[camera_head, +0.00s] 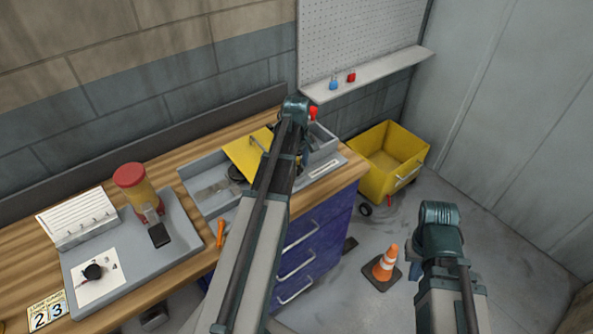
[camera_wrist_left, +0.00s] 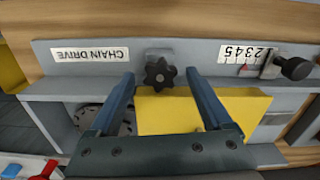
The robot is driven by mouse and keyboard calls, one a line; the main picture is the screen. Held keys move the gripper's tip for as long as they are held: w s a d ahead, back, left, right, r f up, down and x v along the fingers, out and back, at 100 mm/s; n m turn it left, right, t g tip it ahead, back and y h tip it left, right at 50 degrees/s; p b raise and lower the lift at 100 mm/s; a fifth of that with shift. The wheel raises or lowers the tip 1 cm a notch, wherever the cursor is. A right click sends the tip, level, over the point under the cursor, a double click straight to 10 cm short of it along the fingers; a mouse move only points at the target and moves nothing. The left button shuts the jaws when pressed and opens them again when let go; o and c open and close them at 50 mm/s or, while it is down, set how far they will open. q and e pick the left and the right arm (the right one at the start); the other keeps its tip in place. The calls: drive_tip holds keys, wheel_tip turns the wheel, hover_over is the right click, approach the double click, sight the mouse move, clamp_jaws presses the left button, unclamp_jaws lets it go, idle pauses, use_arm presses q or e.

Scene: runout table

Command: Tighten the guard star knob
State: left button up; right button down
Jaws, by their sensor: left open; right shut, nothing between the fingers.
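The black star knob (camera_wrist_left: 160,73) sits on a grey bracket at the edge of the chain drive unit, in the left wrist view. The yellow guard (camera_wrist_left: 205,112) lies beside it; it also shows in the head view (camera_head: 246,157). My left gripper (camera_wrist_left: 160,76) is open, with one finger on each side of the knob in the picture. I cannot tell whether either finger touches it.
A black side knob (camera_wrist_left: 295,67) stands near a number scale. A red part (camera_wrist_left: 45,170) is at the lower left. A red-capped bottle (camera_head: 135,185) and orange-handled tool (camera_head: 221,233) are left of my arm. A yellow cart (camera_head: 385,165) and cone (camera_head: 385,264) stand on the floor.

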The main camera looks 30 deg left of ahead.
sight(297, 168)
use_arm(q)
clamp_jaws()
drive_tip(key=m, duration=0.4)
drive_tip(key=shift+m, duration=0.4)
idle(0.4)
unclamp_jaws()
drive_tip(key=shift+r, duration=0.1)
wheel_tip(297, 168, up, 14)
drive_tip(key=p, duration=1.4)
drive_tip(key=shift+f, duration=0.2)
